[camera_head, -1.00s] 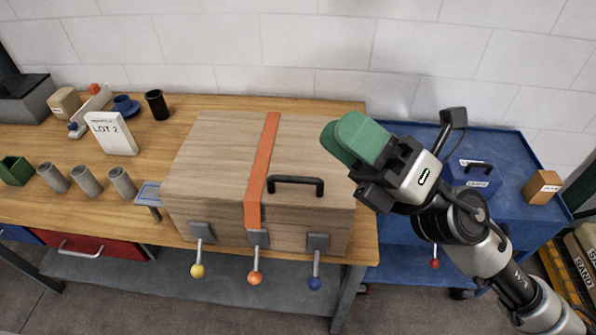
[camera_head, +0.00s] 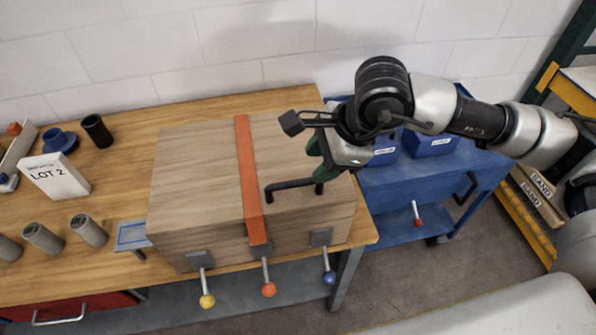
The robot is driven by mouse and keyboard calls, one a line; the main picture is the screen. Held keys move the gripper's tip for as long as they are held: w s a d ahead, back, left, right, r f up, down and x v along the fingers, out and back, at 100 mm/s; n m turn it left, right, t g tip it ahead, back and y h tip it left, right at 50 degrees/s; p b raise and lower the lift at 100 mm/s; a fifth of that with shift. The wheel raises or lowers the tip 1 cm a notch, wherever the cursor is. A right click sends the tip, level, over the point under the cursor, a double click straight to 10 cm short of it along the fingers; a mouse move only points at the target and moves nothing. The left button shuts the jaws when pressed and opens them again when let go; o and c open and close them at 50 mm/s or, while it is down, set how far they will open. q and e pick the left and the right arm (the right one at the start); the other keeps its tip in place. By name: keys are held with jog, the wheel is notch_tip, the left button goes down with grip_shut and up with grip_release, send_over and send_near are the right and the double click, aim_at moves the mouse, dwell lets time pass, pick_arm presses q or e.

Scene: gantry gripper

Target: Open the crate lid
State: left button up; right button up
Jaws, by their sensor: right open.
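The wooden crate (camera_head: 195,190) stands on the workbench with its lid down. An orange strap (camera_head: 247,175) runs over the lid to the front. A black handle (camera_head: 285,187) sits on the lid, right of the strap. Three latches with a yellow knob (camera_head: 207,301), an orange knob (camera_head: 269,290) and a blue knob (camera_head: 329,277) hang on the crate's front. My right gripper (camera_head: 322,168) is over the lid's right part, at the handle's right end, with green fingers pointing down. My own wrist partly hides the fingers, and I cannot tell whether they touch the handle. My left gripper is not in view.
Grey cups (camera_head: 43,238), a LOT 2 sign (camera_head: 54,179), a black cup (camera_head: 97,130) and a blue cup (camera_head: 59,139) stand left of the crate. A blue cart (camera_head: 430,180) with blue boxes stands to the right. A white wall is behind.

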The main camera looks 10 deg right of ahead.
aim_at(296, 182)
jog(key=x, duration=0.1)
jog(key=p+x, duration=0.1)
jog(key=x, duration=0.1)
jog(key=shift+w+a+f, duration=0.15)
jog(key=shift+w+a, duration=0.05)
jog(key=shift+a, duration=0.25)
jog(key=x, duration=0.1)
jog(key=p+x, duration=0.1)
jog(key=x, duration=0.1)
jog(key=shift+w+a, duration=0.1)
jog(key=shift+a, duration=0.25)
jog(key=shift+f, duration=0.1)
jog(key=shift+d+f, duration=0.1)
jog(key=shift+c, duration=1)
jog(key=c, duration=0.5)
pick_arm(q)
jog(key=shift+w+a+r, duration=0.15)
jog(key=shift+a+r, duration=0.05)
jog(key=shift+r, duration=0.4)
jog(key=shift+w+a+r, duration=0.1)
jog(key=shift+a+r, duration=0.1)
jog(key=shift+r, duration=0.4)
pick_arm(e)
grip_shut()
